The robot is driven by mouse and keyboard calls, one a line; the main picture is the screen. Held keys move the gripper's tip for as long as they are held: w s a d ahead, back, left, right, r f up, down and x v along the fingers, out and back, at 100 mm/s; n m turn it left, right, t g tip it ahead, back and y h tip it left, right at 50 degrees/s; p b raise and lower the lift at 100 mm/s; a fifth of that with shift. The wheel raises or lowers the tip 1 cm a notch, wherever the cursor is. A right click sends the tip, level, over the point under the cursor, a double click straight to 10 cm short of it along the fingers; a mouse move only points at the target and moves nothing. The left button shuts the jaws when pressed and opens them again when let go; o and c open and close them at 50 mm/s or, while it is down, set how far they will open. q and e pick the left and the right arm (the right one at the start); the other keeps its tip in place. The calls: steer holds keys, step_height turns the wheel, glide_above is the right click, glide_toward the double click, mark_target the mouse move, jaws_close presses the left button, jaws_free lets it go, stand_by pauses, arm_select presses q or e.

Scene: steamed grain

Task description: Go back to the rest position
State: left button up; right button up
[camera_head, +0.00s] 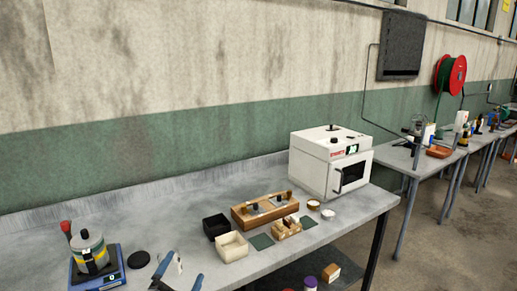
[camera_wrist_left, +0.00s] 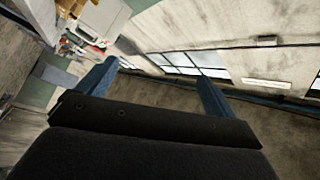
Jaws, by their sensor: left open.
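My left gripper (camera_head: 179,277) shows at the bottom edge of the head view, its two blue fingers apart with nothing between them. In the left wrist view the same gripper (camera_wrist_left: 157,88) has its blue fingers spread wide, with only floor and wall behind them. It appears clear of the objects on the bench (camera_head: 150,212). My right gripper is in neither view.
A scale (camera_head: 114,281) with a pot (camera_head: 90,252) stands left of the gripper, a black disc (camera_head: 139,259) close by. Black (camera_head: 215,226) and cream (camera_head: 231,247) trays, a wooden block (camera_head: 262,209) and a white oven (camera_head: 318,170) stand to the right.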

arm_select(q)
steer(key=s+a+f+n+g+y, duration=0.4)
steer(key=s+f+n+y, duration=0.1)
steer(key=f+n+y, duration=0.3)
steer(key=s+d+f+n+g+h, duration=0.1)
steer(key=s+f+n+g, duration=0.1)
steer(key=s+f+g, duration=0.75)
steer(key=s+d+f+n+g+h, duration=0.25)
steer(key=s+f, duration=0.45)
steer(key=s, duration=0.7)
steer(key=s+d+f+g, duration=0.1)
steer(key=s+f, duration=0.2)
steer(key=f, duration=1.7)
steer(key=s+d+f+g, duration=0.1)
steer(key=s+f+g, duration=0.1)
steer(key=f, duration=1.8)
steer(key=shift+s+d, duration=0.25)
steer(key=shift+s, duration=0.2)
